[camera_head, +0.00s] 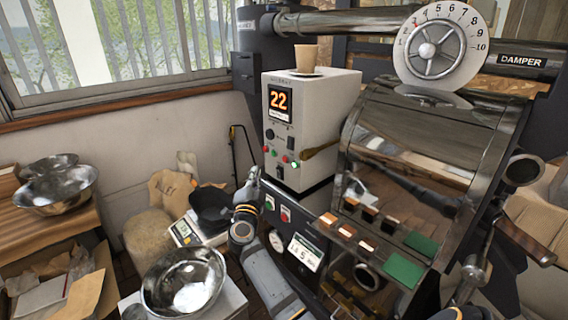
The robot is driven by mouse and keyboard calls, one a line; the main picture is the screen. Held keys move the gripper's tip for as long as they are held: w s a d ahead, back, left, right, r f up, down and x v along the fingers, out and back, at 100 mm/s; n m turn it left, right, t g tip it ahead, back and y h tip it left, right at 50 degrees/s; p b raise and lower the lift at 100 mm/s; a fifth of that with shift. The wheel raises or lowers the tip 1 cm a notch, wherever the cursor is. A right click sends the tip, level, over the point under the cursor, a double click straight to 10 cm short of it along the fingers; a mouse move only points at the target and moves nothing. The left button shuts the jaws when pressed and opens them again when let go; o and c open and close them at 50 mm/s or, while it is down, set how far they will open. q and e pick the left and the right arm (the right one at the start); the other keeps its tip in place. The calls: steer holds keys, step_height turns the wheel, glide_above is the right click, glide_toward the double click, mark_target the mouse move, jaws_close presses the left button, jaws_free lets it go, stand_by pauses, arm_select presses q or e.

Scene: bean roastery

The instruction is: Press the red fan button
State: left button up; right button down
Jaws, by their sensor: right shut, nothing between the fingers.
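The labels are too small to read.
The roaster drum (420,130) and damper dial (435,48) fill the right. A paper cup (306,57) stands on the control box. A scale (184,233) with a black bowl (211,207) and a steel bowl (184,283) are left of my arm.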

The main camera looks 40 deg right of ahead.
mark_target(285, 159)
steer(key=d, duration=0.8)
steer(key=shift+w+d, duration=0.35)
steer(key=shift+d, duration=0.05)
stand_by(1.3)
steer(key=shift+d+p, duration=0.4)
